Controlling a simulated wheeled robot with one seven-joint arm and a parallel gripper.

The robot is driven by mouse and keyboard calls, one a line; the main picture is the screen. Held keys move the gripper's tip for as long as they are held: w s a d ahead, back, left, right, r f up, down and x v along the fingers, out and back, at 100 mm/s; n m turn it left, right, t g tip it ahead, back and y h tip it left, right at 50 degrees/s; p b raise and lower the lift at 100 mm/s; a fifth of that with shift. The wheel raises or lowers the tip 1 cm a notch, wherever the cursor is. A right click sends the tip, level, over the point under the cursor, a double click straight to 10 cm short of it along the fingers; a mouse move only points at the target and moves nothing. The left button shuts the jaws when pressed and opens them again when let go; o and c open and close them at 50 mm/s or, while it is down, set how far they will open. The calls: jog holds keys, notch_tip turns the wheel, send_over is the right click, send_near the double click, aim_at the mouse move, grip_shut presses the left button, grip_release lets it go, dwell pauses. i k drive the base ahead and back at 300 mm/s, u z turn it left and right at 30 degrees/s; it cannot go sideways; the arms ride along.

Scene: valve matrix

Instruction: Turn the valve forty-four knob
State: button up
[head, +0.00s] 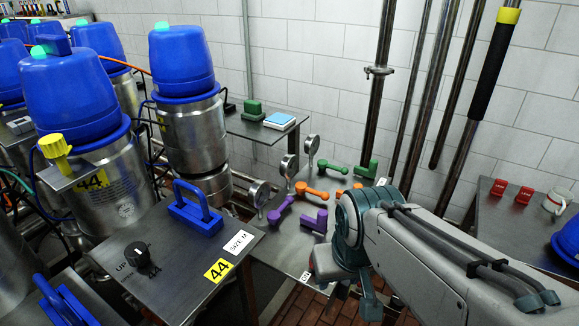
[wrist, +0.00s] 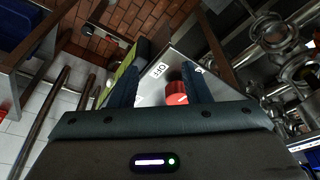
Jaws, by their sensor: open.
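In the head view, a yellow knob (head: 55,146) stands on a bracket at the left, above a yellow 44 label (head: 91,181) on a blue-topped steel valve (head: 80,95). My arm reaches in from the lower right, well to the right of both knobs. In the wrist view my gripper (wrist: 160,72) is open. A red knob-like part (wrist: 177,93) with a white mark shows between the fingers, beside a plate marked OFF (wrist: 160,70). I cannot tell whether it is touched.
A blue handle (head: 194,208) stands on the table by the black knob. Purple, orange and green handles (head: 320,191) and round gauges lie between that table and my arm. A right-hand table (head: 500,225) holds red blocks and a mug. Vertical pipes line the back wall.

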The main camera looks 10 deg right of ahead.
aim_at(136, 255)
jog(key=u, duration=0.5)
jog(key=k, duration=0.55)
jog(key=u, duration=0.65)
jog(key=i, duration=0.45)
